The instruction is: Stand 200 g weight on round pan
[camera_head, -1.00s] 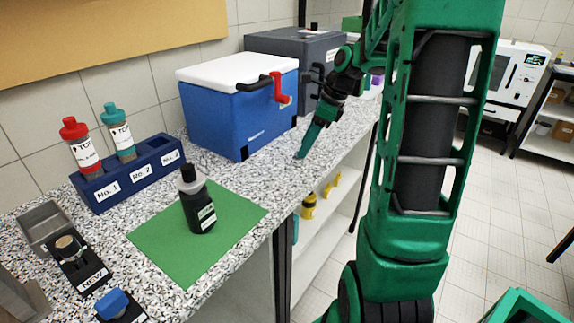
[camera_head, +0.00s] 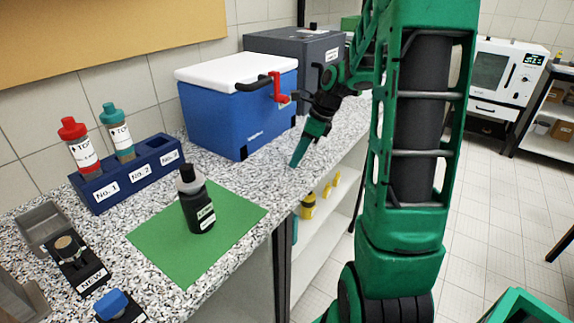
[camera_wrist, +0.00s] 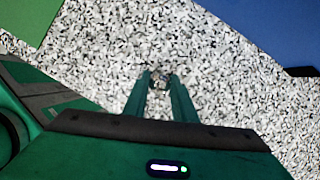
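My gripper (camera_head: 294,163) points down over the speckled counter, in front of the blue cooler and to the right of the green mat. In the wrist view, its two green fingers (camera_wrist: 159,82) stand a narrow gap apart. A small shiny grey metal piece (camera_wrist: 158,77) fills the gap at the tips; it looks like the 200 g weight, but no marking can be read. It cannot be made out in the head view. I cannot identify a round pan in either view.
A dark bottle (camera_head: 197,205) stands on the green mat (camera_head: 160,240). The blue cooler (camera_head: 230,115) with a white lid is behind my gripper. A blue rack (camera_head: 130,175) holds red-capped and teal-capped bottles. A grey tray (camera_head: 42,222) and small black stands are at the left. Counter between mat and cooler is clear.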

